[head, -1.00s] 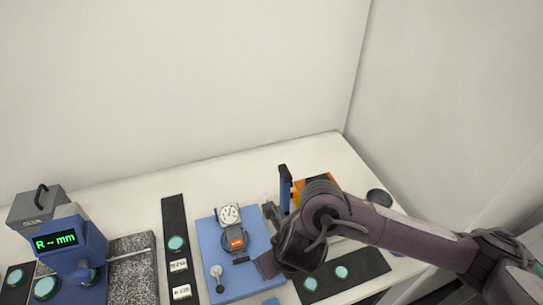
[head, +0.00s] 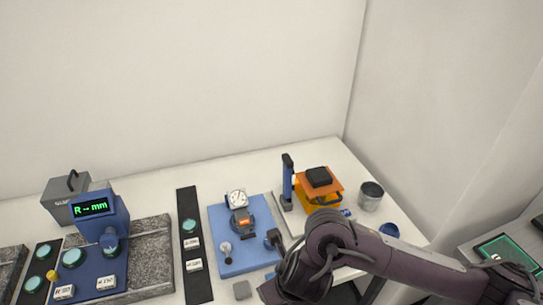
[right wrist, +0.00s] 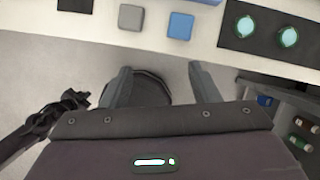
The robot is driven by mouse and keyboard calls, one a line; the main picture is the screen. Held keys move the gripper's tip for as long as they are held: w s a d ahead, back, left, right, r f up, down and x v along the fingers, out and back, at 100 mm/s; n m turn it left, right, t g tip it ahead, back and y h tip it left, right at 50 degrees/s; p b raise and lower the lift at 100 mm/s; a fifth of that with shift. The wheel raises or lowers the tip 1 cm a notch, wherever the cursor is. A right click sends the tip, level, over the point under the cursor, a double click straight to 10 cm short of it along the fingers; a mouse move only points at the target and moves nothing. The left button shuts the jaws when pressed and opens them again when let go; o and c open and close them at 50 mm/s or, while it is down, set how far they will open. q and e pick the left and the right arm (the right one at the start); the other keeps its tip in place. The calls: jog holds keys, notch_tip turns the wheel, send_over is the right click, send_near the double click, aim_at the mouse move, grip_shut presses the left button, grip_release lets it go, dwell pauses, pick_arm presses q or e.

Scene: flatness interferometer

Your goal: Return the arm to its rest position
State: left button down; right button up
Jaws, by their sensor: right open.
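My right arm (head: 385,254) comes in from the right in the head view and bends down at the table's front edge. Its gripper is hidden there below the elbow. In the right wrist view my right gripper (right wrist: 158,80) is open and empty, its two fingers apart just off the front edge of the white table (right wrist: 205,42). A grey block (right wrist: 131,17) and a blue block (right wrist: 181,25) lie on the table beyond the fingertips. My left gripper is not in view.
A blue plate (head: 255,262) with a dial gauge (head: 237,198) stands mid-table. A blue instrument with a green display (head: 92,207) is at left. An orange stand (head: 322,200) and a metal cup (head: 370,195) are at back right.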

jog(key=a+r+m+t+y, duration=0.35)
jog(key=a+r+m, duration=0.45)
jog(key=m, duration=0.6)
jog(key=d+f+m+h, duration=0.2)
jog(key=d+m+h, duration=0.1)
jog(key=d+m, duration=1.15)
jog(key=s+d+f+m+g+h, duration=0.1)
jog(key=s+d+f+m+g, duration=0.1)
jog(key=s+d+f+m, duration=0.25)
jog(key=s+d+f+m+g+h, duration=0.1)
jog(key=s+d+m+h, duration=0.15)
jog(key=d+m, duration=0.4)
notch_tip(320, 180, down, 34)
jog(key=s+g+b, duration=0.2)
jog(key=s+b, duration=0.1)
jog(key=b, duration=0.2)
pick_arm(q)
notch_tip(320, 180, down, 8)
jog(key=b, duration=0.3)
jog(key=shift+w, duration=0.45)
pick_arm(e)
jog(key=s+d+f, duration=0.2)
jog(key=s+f, duration=0.7)
jog(key=f, duration=0.2)
jog(key=s+d+f+g, duration=0.1)
jog(key=s+d+f, duration=0.1)
jog(key=s+f, duration=0.8)
jog(key=shift+s+f+y, duration=0.25)
jog(key=shift+f+y, duration=0.05)
jog(key=shift+f, duration=0.4)
